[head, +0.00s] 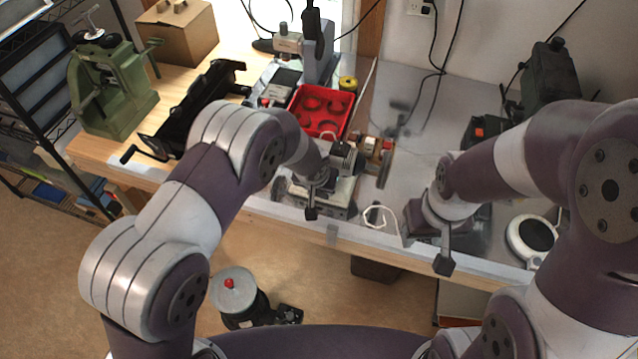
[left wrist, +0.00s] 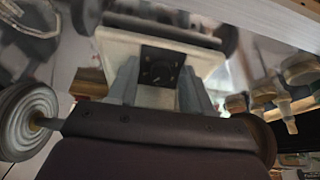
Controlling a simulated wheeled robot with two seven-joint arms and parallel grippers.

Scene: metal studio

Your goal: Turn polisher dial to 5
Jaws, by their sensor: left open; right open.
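The polisher (head: 340,192) stands at the front edge of the bench, a cream body with dark wheels at its sides, partly hidden by my left arm. In the left wrist view its pale front carries a black square plate with the dial (left wrist: 162,66); the dial's setting is too blurred to read. My left gripper (left wrist: 160,92) is open, with its two fingers on either side of the plate and nothing visible between them; I cannot tell whether it touches the dial. My right gripper (head: 428,250) is open and empty over the bench's front edge, to the right of the polisher.
A red tray (head: 318,124) lies behind the polisher. A green machine (head: 112,90) and a black piece of equipment (head: 192,108) stand on the left. A white round device (head: 530,237) sits at the right. The grey bench top (head: 425,120) between has free room.

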